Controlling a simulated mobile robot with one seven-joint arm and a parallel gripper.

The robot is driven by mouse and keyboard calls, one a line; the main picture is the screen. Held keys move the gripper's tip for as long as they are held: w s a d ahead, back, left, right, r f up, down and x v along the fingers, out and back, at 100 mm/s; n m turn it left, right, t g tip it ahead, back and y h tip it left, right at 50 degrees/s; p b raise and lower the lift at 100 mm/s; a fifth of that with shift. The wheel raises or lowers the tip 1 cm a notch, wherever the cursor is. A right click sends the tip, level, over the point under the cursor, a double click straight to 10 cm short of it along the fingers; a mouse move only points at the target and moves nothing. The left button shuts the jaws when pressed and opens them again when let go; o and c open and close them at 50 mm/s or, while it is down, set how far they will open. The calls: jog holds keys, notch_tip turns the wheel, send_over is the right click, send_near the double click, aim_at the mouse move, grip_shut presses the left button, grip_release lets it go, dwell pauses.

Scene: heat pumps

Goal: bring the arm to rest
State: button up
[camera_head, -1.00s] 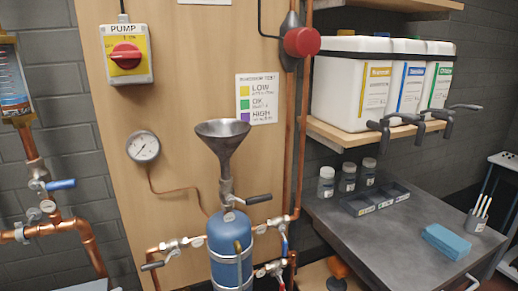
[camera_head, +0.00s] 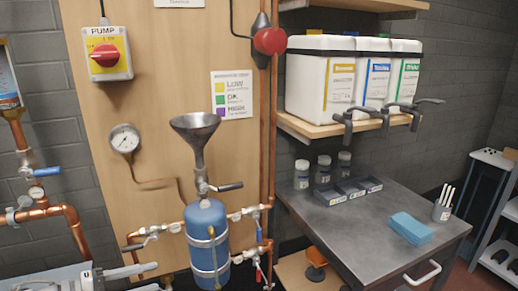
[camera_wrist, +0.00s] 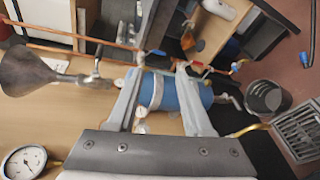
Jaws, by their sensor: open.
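My gripper (camera_wrist: 158,78) shows in the wrist view with its two pale fingers apart. Nothing is held between them. Beyond the fingers lies the blue tank (camera_wrist: 180,92), and I cannot tell how far off it is. In the head view my gripper (camera_head: 152,277) is at the lower left, with its fingers pointing right, low in front of the wooden panel and left of the blue tank (camera_head: 208,250). The rest of my arm is mostly cut off by the frame's lower edge.
Copper pipes with valves (camera_head: 60,212) run at left. A metal funnel (camera_head: 196,128) stands above the tank, right of a gauge (camera_head: 124,139). A grey bench (camera_head: 350,235) with a blue sponge (camera_head: 410,228) is at right. The wrist view shows a dark bin (camera_wrist: 267,97).

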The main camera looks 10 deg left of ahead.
jog(key=w+d+r+m+g+y, duration=0.2)
jog(key=d+r+g, duration=0.15)
jog(key=d, duration=0.55)
jog(key=w+d+r+m+g+y, duration=0.15)
jog(key=d+r, duration=0.25)
jog(key=d, duration=0.6)
jog(key=w+d+r+m+g+y, duration=0.2)
jog(key=d+r+g, duration=0.1)
jog(key=d, duration=0.6)
jog(key=s+d+r+m+t+y, duration=0.25)
jog(key=s+d+m+y, duration=0.35)
jog(key=s+d, duration=1)
notch_tip(320, 180, up, 13)
jog(key=p, duration=1.3)
jog(key=shift+s+a+f+t, duration=0.15)
jog(key=shift+s+a+t, duration=0.2)
jog(key=shift+s+t, duration=0.1)
